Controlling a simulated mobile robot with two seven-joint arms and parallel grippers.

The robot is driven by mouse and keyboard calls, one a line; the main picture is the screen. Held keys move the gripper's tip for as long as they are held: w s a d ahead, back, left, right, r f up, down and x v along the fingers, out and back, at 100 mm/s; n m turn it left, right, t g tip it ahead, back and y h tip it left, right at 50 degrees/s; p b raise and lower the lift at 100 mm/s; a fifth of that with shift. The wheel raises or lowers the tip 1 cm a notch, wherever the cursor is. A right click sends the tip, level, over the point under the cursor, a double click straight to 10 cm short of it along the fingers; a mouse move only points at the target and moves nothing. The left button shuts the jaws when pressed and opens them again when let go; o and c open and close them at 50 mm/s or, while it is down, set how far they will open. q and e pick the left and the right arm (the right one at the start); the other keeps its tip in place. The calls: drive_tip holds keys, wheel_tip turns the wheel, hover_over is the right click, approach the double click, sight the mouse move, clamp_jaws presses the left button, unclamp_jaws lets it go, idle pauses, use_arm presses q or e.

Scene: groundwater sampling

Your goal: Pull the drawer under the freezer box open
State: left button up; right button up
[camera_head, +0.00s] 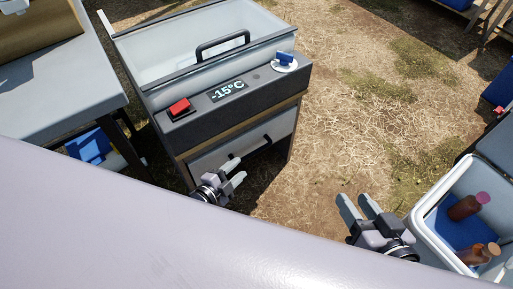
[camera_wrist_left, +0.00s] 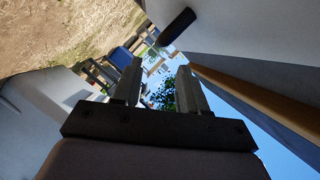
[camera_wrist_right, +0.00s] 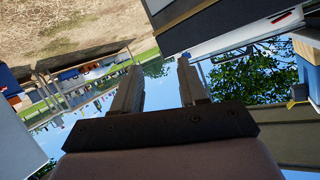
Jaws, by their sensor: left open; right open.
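The freezer box (camera_head: 262,95) is dark grey with a "-15°C" display, above a wooden-framed stand. The drawer (camera_head: 215,157) under it has a light grey front with a black bar handle (camera_head: 255,147), and looks flush with the frame. My left gripper (camera_head: 237,170) is open and empty, just in front of the drawer, near the handle's left end and apart from it. In the left wrist view a dark bar (camera_wrist_left: 177,26), apparently the handle, stands beyond the fingertips and is not between them. My right gripper (camera_head: 354,198) is open and empty over bare ground, well right of the drawer.
An open white cooler (camera_head: 431,218) with brown bottles (camera_head: 466,207) stands right of my right gripper. A grey table (camera_head: 60,95) is close on the freezer's left. Dry ground (camera_head: 345,110) right of the freezer is clear. My own pale body covers the lower left of the head view.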

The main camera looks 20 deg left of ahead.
sight(251, 156)
use_arm(q)
drive_tip(key=b+x, duration=0.1)
drive_tip(key=x, duration=0.2)
drive_tip(key=b+x, duration=0.2)
drive_tip(key=x, duration=0.2)
drive_tip(key=shift+a+f+b, duration=0.2)
drive_tip(key=shift+f+b, duration=0.05)
drive_tip(key=shift+b, duration=0.05)
drive_tip(key=shift+w+d, duration=0.15)
drive_tip(key=shift+w, duration=0.4)
clamp_jaws()
